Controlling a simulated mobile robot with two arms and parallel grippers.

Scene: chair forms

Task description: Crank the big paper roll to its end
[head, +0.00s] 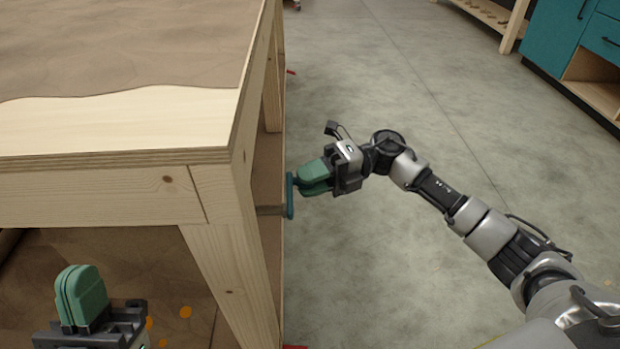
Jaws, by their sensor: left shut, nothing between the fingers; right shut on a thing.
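Brown paper (120,45) lies over the wooden table (110,125), its uneven edge short of the near end, where bare wood shows. A blue-grey crank (290,196) with a grey shaft (268,210) sticks out from the table's right side, below the top. My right gripper (306,180) is shut at the crank, its green fingers holding its grip, which they mostly hide. My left gripper (80,295) is shut and empty at the lower left, in front of the table, fingers pointing up. I cannot make out the paper roll itself; the table's leg and top hide much of the underside.
The table's near right leg (235,265) stands just left of the crank. More brown paper-like surface (40,270) shows under the top, with orange spots. Concrete floor (400,260) is open to the right. A teal cabinet (560,35) stands far right.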

